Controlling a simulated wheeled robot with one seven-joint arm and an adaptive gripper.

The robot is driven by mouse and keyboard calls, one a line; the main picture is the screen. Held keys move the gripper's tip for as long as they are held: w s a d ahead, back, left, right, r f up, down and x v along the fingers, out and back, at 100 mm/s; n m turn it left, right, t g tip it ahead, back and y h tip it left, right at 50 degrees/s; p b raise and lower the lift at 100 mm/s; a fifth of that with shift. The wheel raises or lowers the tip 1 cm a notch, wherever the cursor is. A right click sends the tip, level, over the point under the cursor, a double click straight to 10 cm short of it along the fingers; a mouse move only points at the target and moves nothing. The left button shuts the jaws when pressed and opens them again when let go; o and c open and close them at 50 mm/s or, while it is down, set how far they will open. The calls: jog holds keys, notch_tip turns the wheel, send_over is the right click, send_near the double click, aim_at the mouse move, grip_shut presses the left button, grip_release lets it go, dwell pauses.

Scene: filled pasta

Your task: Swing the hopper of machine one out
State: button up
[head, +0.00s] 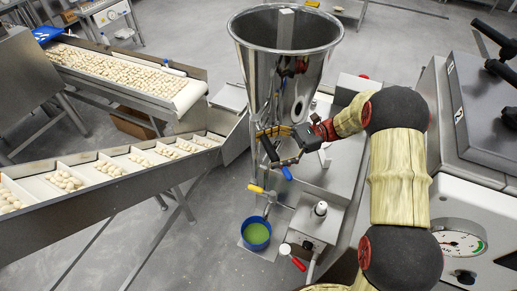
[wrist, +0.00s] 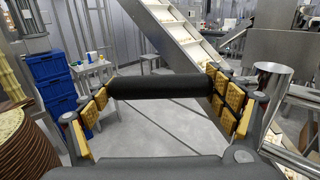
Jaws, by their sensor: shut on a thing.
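The hopper (head: 285,60) is a tall, shiny steel cone, open at the top. It stands upright over the steel machine top (head: 335,185) in the middle of the head view. My gripper (head: 276,143) is at the lower part of the hopper, on its near side. It is shut on a black bar handle (head: 268,149), which also shows in the wrist view (wrist: 160,86), lying across between the yellow finger pads. The hopper's lower end and the handle's mounting are partly hidden by my gripper.
A blue cup with green contents (head: 256,234) stands below the machine's front left. A sloped conveyor with pasta (head: 110,168) runs close on the left. Another machine with a gauge (head: 460,243) stands right. Blue crates (wrist: 52,82) show in the wrist view.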

jog(key=d+n+g+p, duration=0.1)
jog(key=p, duration=0.2)
jog(key=w+d+n+g+h+p, duration=0.1)
jog(key=p, duration=0.3)
jog(key=d+n+g+h+p, duration=0.1)
jog(key=g+p, duration=0.1)
jog(key=p, duration=0.1)
jog(key=shift+w+r, duration=0.2)
jog(key=shift+w, duration=0.1)
jog(key=shift+w+d+f+g+h+p, duration=0.15)
jog(key=shift+g+h+p, duration=0.15)
jog(key=shift+p, duration=0.5)
jog(key=o, duration=1.5)
jog(key=shift+o, duration=0.3)
jog(key=shift+f+b, duration=0.15)
jog(key=shift+b, duration=0.55)
